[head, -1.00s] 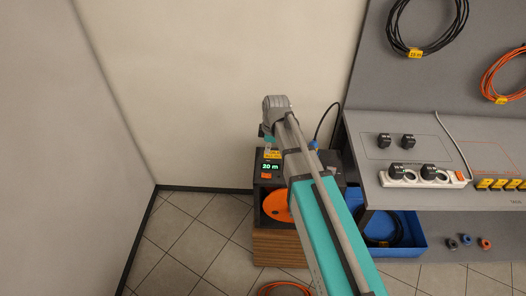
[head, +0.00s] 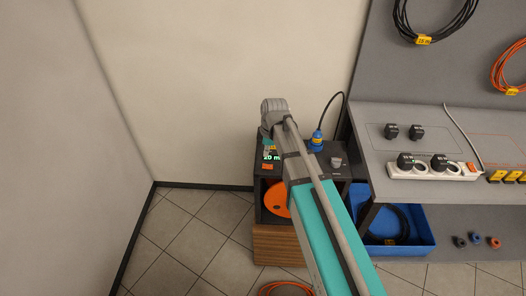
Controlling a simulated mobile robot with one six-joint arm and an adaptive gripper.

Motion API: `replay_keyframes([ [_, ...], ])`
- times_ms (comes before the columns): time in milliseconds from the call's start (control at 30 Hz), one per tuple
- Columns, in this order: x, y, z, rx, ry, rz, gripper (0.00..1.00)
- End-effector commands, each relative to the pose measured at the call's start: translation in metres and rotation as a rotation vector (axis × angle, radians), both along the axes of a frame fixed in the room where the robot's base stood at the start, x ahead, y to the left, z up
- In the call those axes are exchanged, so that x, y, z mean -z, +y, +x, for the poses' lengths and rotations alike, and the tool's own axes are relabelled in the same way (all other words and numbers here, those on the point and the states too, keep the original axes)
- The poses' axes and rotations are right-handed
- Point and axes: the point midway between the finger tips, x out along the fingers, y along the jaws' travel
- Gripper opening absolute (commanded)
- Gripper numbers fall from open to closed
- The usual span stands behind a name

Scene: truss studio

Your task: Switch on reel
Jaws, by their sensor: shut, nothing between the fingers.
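The reel (head: 276,198) is an orange disc inside a dark cabinet (head: 327,173), low in the middle of the head view. A green "20 m" display (head: 272,157) glows on the cabinet's upper face, with a small orange-red switch (head: 267,167) just below it. My arm crosses in front of the cabinet and hides its middle. My gripper (head: 268,146) is shut and empty, pointing down just above the display and partly covering it. Its fingertips are small and partly hidden, and I cannot tell whether they touch the panel.
A blue plug (head: 316,141) with a black cable and a grey knob (head: 336,162) are on the cabinet top. A grey workbench (head: 440,150) with a white power strip (head: 431,168) stands right. A blue bin (head: 418,242) is below it. The floor left is clear.

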Motion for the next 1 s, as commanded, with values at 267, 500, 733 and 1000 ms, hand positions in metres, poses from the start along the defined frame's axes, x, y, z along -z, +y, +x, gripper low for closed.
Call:
replay_keyframes([
  [267,0.025,0.003,0.000,0.000,0.000,0.000,0.00],
  [500,0.043,0.005,0.000,-0.001,0.000,0.000,0.00],
  [733,0.053,0.007,0.000,-0.001,0.000,0.000,0.00],
  [1000,0.055,0.008,0.000,-0.001,0.000,0.000,0.00],
])
